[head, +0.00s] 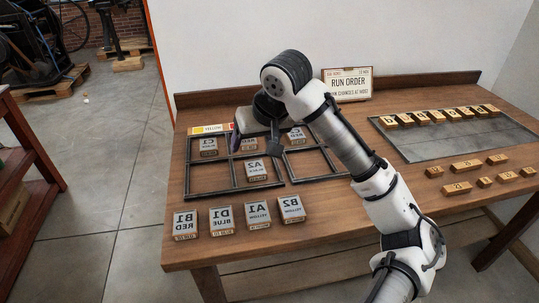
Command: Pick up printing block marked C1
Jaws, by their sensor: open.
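Printing blocks with mirrored lettering lie in a dark metal frame (236,188) on the wooden table. No mark reads clearly as C1. The block in the frame's back left compartment (208,146) seems to carry a C, but its digit is unclear. Another block (249,145) sits right of it, its mark too small to read. A block that looks like A2 (257,170) lies in the front middle compartment. A further block (296,136) shows partly behind my arm. My gripper (256,145) is open, above the back of the frame, its fingers partly hidden by my wrist.
Blocks B1 (185,224), D1 (221,220), A1 (258,214) and B2 (291,208) stand along the front edge. A grey tray (460,146) with small wooden blocks is at right. A RUN ORDER sign (347,84) stands behind, against the low backboard.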

